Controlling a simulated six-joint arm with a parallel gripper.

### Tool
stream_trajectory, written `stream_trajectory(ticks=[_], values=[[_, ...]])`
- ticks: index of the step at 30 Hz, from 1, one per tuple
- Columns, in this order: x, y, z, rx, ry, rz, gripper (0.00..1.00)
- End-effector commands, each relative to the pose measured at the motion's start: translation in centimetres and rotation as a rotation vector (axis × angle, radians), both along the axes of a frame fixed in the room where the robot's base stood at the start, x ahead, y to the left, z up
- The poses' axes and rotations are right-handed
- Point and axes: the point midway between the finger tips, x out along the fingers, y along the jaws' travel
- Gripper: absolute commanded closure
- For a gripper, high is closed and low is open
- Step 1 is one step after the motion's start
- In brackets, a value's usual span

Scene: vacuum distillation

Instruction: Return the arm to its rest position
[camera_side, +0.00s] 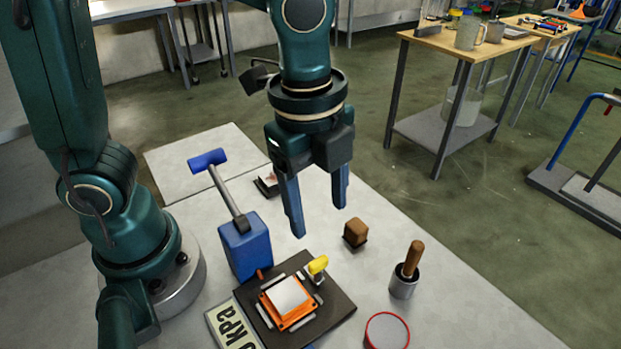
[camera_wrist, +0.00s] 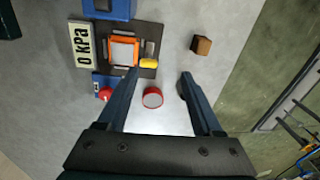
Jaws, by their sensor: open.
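My gripper (camera_side: 318,203) hangs above the table, pointing down, with its two blue fingers apart and nothing between them. In the wrist view, my gripper (camera_wrist: 158,80) is also open and empty. Below it in the side view is a dark plate (camera_side: 337,306) carrying an orange-framed block with a pale top (camera_side: 287,296) and a yellow handle (camera_side: 318,265). A blue box with a lever (camera_side: 245,245) stands left of the gripper. The display sign (camera_wrist: 83,45) reads "0 kPa" in the wrist view.
A brown block (camera_side: 356,232), a metal cup with a wooden handle (camera_side: 404,284) and a red-rimmed round container (camera_side: 386,331) stand on the table's right side. A small dark item (camera_side: 267,186) lies behind the fingers. A wooden bench (camera_side: 470,45) stands apart behind.

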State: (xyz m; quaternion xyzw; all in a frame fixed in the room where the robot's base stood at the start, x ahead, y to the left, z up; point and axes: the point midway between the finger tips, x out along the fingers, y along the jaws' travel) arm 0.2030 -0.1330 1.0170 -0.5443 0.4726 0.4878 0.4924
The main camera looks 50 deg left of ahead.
Motion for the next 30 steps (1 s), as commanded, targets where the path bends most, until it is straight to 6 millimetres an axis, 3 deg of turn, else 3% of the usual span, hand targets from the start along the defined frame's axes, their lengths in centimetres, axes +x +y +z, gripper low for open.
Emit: stream_trajectory(ticks=[3, 7, 15, 21, 30], values=[[0.0, 2.5, 2.3, -0.044, -0.093, 0.160, 0.32], [-0.8, 5.1, 3.8, -0.103, -0.184, 0.422, 0.32], [-3.5, 8.9, 4.3, -0.273, -0.329, 1.051, 0.32], [-4.6, 9.3, 3.0, -0.367, -0.320, 1.362, 0.32], [-4.5, 9.3, 3.0, -0.399, -0.307, 1.461, 0.32]])
